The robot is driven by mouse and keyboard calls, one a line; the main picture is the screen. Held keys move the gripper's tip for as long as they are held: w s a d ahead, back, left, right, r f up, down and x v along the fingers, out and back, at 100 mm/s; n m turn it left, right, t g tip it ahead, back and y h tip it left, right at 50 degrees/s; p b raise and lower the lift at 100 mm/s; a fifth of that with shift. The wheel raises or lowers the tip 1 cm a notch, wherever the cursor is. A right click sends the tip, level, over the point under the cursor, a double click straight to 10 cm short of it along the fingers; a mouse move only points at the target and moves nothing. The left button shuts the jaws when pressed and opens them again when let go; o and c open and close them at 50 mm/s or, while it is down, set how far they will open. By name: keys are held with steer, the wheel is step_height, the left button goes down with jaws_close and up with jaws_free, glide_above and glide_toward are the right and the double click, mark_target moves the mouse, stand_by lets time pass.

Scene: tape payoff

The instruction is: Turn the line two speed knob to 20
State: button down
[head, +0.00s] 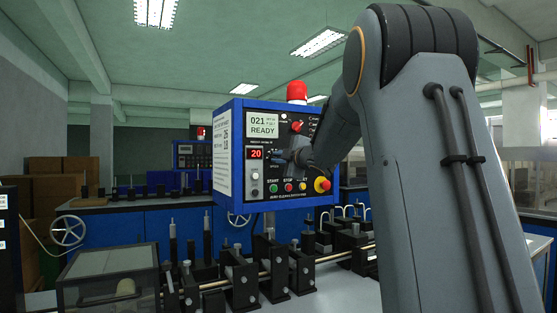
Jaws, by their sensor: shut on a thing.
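The blue control box (232,155) stands at the middle of the head view with its panel facing me. A small red display (255,154) on the panel reads 20. My gripper (279,156) is at the panel just right of this display, shut on the speed knob. The knob itself is hidden behind the fingers. The screen (263,124) above reads 021 and READY. I cannot read a line number on the panel.
A row of START, STOP and other buttons (288,187) lies below my gripper, with a red emergency button (322,184) at lower right. A red lamp (297,92) tops the box. Black machine fixtures (241,285) stand on the bench below.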

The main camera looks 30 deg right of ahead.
steer(key=c, duration=1.8)
jaws_free()
steer(key=shift+c, duration=0.2)
steer(key=s+b, duration=0.1)
steer(key=s, duration=0.6)
steer(key=shift+s, duration=0.4)
steer(key=shift+f, duration=0.1)
